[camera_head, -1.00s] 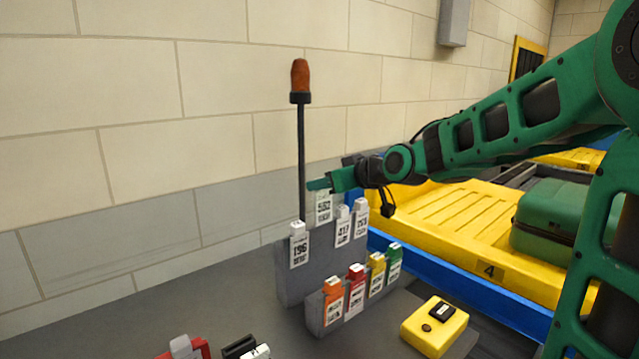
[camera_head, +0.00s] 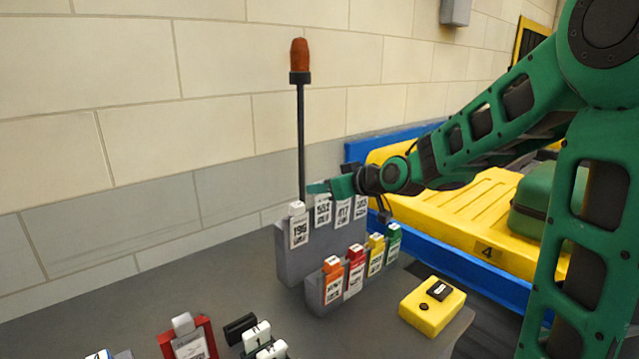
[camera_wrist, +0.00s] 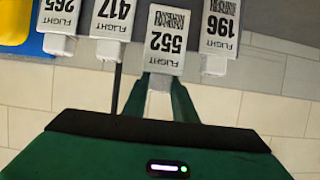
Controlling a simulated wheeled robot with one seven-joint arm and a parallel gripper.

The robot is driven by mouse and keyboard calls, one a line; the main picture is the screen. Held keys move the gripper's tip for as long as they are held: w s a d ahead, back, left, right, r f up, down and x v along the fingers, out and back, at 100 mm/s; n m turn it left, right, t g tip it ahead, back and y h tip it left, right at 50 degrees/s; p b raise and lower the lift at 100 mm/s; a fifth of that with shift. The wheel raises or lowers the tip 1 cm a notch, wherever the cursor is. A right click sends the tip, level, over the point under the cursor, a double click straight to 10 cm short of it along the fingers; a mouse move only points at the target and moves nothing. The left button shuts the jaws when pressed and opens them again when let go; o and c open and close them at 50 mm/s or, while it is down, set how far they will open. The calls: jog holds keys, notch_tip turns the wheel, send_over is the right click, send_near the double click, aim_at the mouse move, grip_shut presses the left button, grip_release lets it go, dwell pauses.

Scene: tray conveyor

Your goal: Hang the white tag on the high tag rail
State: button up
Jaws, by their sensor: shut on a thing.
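The white tag marked 552 (camera_head: 322,211) is upright at the high tag rail (camera_head: 290,262), the taller grey block. It is between the white tags 196 (camera_head: 299,231) and 417 (camera_head: 343,212) and seems slightly higher than their line. My gripper (camera_head: 320,188) is shut on its top end. In the wrist view, the green fingers (camera_wrist: 161,88) flank the white top of tag 552 (camera_wrist: 166,42), with tag 417 (camera_wrist: 112,18) to the left and tag 196 (camera_wrist: 219,28) to the right. I cannot tell whether the tag is on the rail, as its back is hidden.
A lower grey rail (camera_head: 314,297) in front holds orange, red, yellow and green tags. A post with an orange top (camera_head: 299,60) stands behind the high rail. A yellow button box (camera_head: 432,306) and several small items lie in front. The yellow conveyor is at right.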

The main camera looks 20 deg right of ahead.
aim_at(324, 197)
jog(key=shift+f, duration=1.45)
jog(key=o, duration=1.1)
jog(key=shift+o, duration=0.2)
jog(key=shift+s+d, duration=0.1)
jog(key=v, duration=1)
jog(key=s+d+f+m+g+h, duration=0.25)
jog(key=s+d+f, duration=0.25)
jog(key=s, duration=0.3)
jog(key=s+d+f+m+g+h, duration=0.2)
jog(key=s+d+f+g, duration=0.25)
jog(key=s, duration=0.25)
jog(key=s+d+f+m+g, duration=0.1)
jog(key=s+d+m+g, duration=0.1)
jog(key=s, duration=0.7)
jog(key=s+d+f+m+g, duration=0.1)
jog(key=s+f+m+g, duration=0.1)
jog(key=s, duration=0.7)
jog(key=shift+s+d+m+g, duration=0.35)
jog(key=shift+m+g, duration=0.45)
jog(key=shift+m, duration=0.45)
